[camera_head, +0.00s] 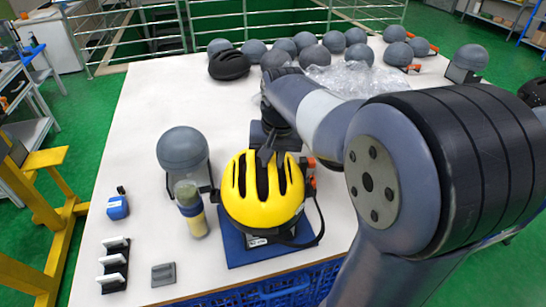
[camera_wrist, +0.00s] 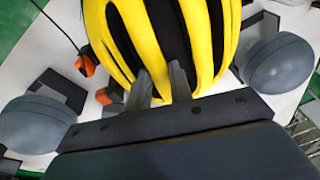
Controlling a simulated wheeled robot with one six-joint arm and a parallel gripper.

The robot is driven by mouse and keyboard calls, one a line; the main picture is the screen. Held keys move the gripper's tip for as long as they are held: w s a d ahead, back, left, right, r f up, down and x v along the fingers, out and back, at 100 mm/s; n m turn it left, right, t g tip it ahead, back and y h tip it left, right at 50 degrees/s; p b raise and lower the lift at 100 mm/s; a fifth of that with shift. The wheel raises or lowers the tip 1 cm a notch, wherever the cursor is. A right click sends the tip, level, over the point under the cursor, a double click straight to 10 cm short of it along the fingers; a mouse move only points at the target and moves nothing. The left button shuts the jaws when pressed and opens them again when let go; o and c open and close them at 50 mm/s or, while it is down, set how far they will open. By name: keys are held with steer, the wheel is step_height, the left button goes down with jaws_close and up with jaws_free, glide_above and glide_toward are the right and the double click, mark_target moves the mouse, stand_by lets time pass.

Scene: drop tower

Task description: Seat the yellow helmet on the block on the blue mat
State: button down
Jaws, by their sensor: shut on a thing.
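The yellow helmet (camera_head: 263,195) with black vents is over the blue mat (camera_head: 238,251) near the front of the white table. In the head view a grey block under it shows only in part, so I cannot tell whether the helmet rests fully on it. My gripper (camera_head: 267,155) is at the helmet's top back edge, with the arm reaching in from the right. In the wrist view the helmet (camera_wrist: 165,35) fills the top middle, and the two fingers (camera_wrist: 158,85) are shut on its shell at a vent. A dark strap hangs at the helmet's right side.
A grey dome on a stand (camera_head: 182,148) and a yellow-grey bottle (camera_head: 191,208) stand close left of the helmet. Several domes, a black helmet (camera_head: 229,65) and clear plastic wrap (camera_head: 352,78) fill the back.

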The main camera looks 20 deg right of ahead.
steer(key=shift+f+b, duration=0.3)
steer(key=shift+f, duration=0.2)
stand_by(0.3)
steer(key=c, duration=1.2)
jaws_free()
steer(key=c, duration=0.3)
steer(key=shift+c, duration=0.2)
steer(key=shift+r, duration=0.2)
steer(key=shift+p+v, duration=0.8)
steer(key=shift+p, duration=0.1)
steer(key=shift+w+r, duration=0.15)
steer(key=shift+w+p+v, duration=0.25)
steer(key=shift+p+v, duration=0.95)
steer(key=shift+v, duration=0.05)
steer(key=shift+w+p+v, duration=0.25)
steer(key=shift+p+v, duration=0.9)
steer(key=shift+v, duration=0.05)
